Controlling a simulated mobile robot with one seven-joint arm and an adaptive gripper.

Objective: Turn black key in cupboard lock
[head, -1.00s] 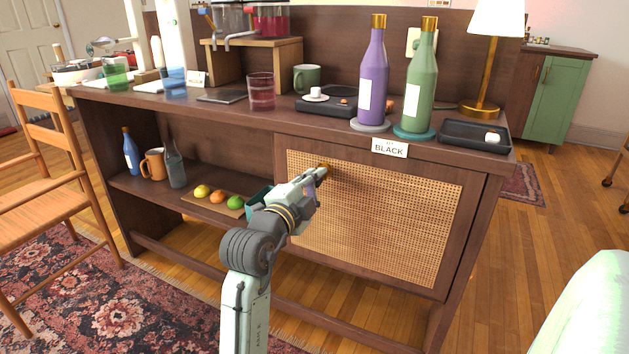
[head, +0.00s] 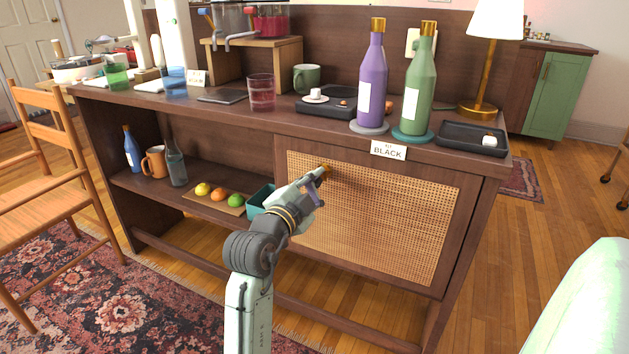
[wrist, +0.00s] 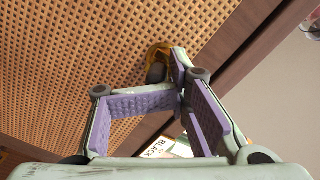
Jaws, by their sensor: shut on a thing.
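The cupboard door (head: 390,215) has a cane panel in a brown wood frame and looks closed. Its brass lock (head: 327,168) is near the panel's upper left corner; the wrist view also shows the brass lock (wrist: 160,50). My gripper (head: 320,175) is at the lock, its purple-padded fingers closed together at the tips in the wrist view (wrist: 179,82). It is shut on the black key (wrist: 155,73), of which only a dark rounded part shows against the brass. The fingers hide the rest, so the key's angle cannot be told.
A "BLACK" sign (head: 388,150) sits on the top edge above the door. A purple bottle (head: 372,80) and a green bottle (head: 417,85) stand above it. A teal box (head: 262,198) and fruit on a board (head: 210,203) are on the open shelf to the left.

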